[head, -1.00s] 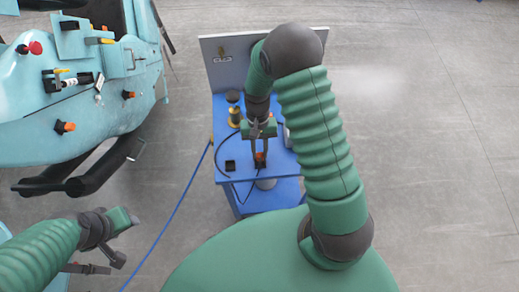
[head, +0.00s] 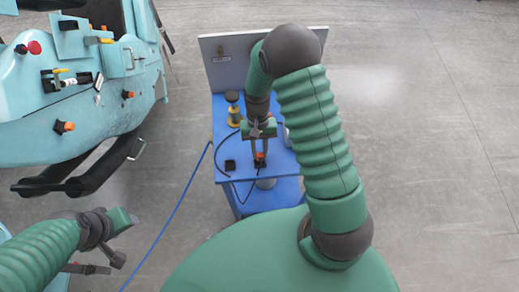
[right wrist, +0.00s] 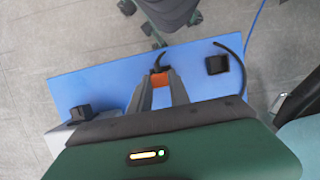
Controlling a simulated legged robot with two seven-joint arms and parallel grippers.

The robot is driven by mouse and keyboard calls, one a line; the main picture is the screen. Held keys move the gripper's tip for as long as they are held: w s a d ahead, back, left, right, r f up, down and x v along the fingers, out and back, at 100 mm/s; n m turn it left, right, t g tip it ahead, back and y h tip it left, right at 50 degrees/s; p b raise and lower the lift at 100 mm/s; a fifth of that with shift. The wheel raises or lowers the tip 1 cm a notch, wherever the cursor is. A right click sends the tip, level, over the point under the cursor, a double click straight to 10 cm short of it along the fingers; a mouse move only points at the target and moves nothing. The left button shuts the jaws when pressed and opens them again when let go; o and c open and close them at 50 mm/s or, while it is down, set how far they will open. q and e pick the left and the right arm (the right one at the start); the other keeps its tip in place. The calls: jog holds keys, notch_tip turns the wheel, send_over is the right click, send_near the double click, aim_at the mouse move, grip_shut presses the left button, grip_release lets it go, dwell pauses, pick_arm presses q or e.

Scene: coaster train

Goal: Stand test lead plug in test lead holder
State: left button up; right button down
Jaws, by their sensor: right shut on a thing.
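The test lead plug (head: 260,156), with an orange body, is between the fingertips of my right gripper (head: 259,153), which is shut on it over the blue table. The plug also shows in the right wrist view (right wrist: 160,77), with a black part beyond the fingertips (right wrist: 160,90). A small square black block, apparently the test lead holder (head: 230,166), sits on the table left of the plug, apart from it. It also shows in the right wrist view (right wrist: 216,64). Whether the plug touches the table is unclear. My left gripper (head: 125,238) is empty, away from the table; its jaw opening is unclear.
The blue table (head: 222,182) has a grey back panel (head: 220,72). A yellow spool-like piece (head: 234,115) stands at its back left. A black cable curves around the block. A teal machine (head: 90,120) stands at the left, and a blue hose (head: 180,205) crosses the floor.

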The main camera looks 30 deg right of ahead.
jog(key=shift+f+b, duration=0.75)
jog(key=shift+f, duration=0.5)
jog(key=c, duration=1.1)
grip_release()
jog(key=shift+c, duration=0.2)
jog(key=b+v, duration=0.2)
jog(key=v, duration=1.5)
jog(key=shift+f, duration=0.15)
